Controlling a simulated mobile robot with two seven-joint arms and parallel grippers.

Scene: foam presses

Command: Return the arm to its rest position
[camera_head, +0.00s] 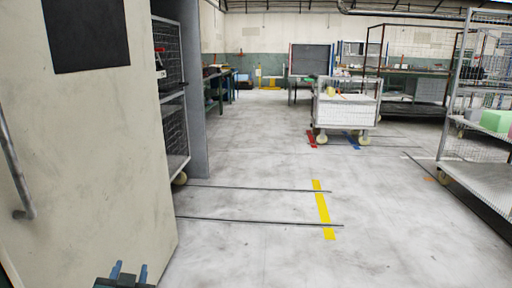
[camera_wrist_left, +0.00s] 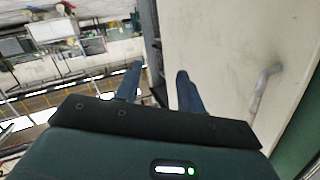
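My left gripper (camera_head: 129,271) shows at the bottom edge of the head view, in front of the large cream door panel. Its two blue fingers stand apart with nothing between them. In the left wrist view the gripper (camera_wrist_left: 158,80) is also open and empty, its fingers in front of the cream panel and a dark gap beside it. Most of the left arm is out of view. My right gripper is in neither view.
The cream door panel (camera_head: 105,140) with a grey handle (camera_head: 15,165) stands close on the left. A wire cage (camera_head: 172,95) is behind it. A white cart (camera_head: 345,107) stands farther off, and a mesh rack (camera_head: 490,120) stands at the right. The middle floor is clear.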

